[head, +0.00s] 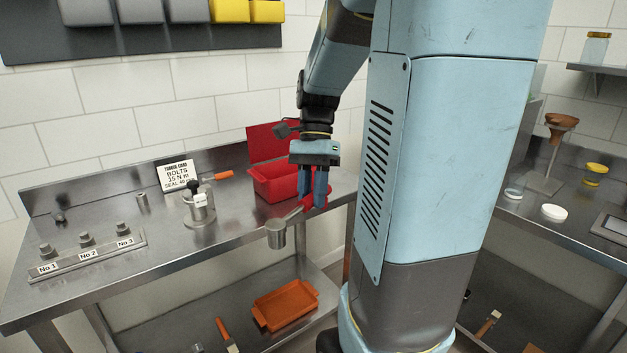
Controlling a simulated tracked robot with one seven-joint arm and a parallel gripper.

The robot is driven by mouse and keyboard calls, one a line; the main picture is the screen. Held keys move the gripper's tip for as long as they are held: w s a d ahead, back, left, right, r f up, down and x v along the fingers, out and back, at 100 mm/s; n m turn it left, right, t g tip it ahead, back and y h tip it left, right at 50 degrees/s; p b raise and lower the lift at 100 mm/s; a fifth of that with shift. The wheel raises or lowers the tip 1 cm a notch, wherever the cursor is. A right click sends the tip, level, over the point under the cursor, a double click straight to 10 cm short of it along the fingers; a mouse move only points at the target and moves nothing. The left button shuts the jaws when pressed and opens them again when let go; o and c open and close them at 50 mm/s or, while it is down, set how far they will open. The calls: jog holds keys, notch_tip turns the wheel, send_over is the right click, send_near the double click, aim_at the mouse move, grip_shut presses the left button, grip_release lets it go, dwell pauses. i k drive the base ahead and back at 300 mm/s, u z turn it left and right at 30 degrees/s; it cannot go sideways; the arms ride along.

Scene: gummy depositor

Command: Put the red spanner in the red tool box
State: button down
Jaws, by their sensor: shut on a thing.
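My gripper (313,188) points down near the right end of the left steel bench, in front of the red tool box. Its blue fingers are shut on the red handle of the spanner (291,214). A grey shaft runs from the handle down and left to a wide grey cylindrical head, which shows over the bench's front edge. The red tool box (265,187) stands at the back right of the bench with its lid raised against the wall. My gripper covers part of its right side. The inside is only partly visible.
Left of the box stand a metal pot-like fixture (199,208), an orange-handled tool (219,176) and a torque card (178,175). A numbered rack (88,257) is farther left. An orange tray (285,304) lies on the lower shelf. Bench space left of the box is partly clear.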

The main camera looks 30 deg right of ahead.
aim_at(293, 189)
jog(key=z, duration=0.3)
jog(key=i, duration=0.95)
jog(key=z, duration=0.25)
jog(key=k, duration=0.9)
jog(key=z, duration=0.15)
jog(key=i, duration=0.95)
jog(key=u, duration=0.1)
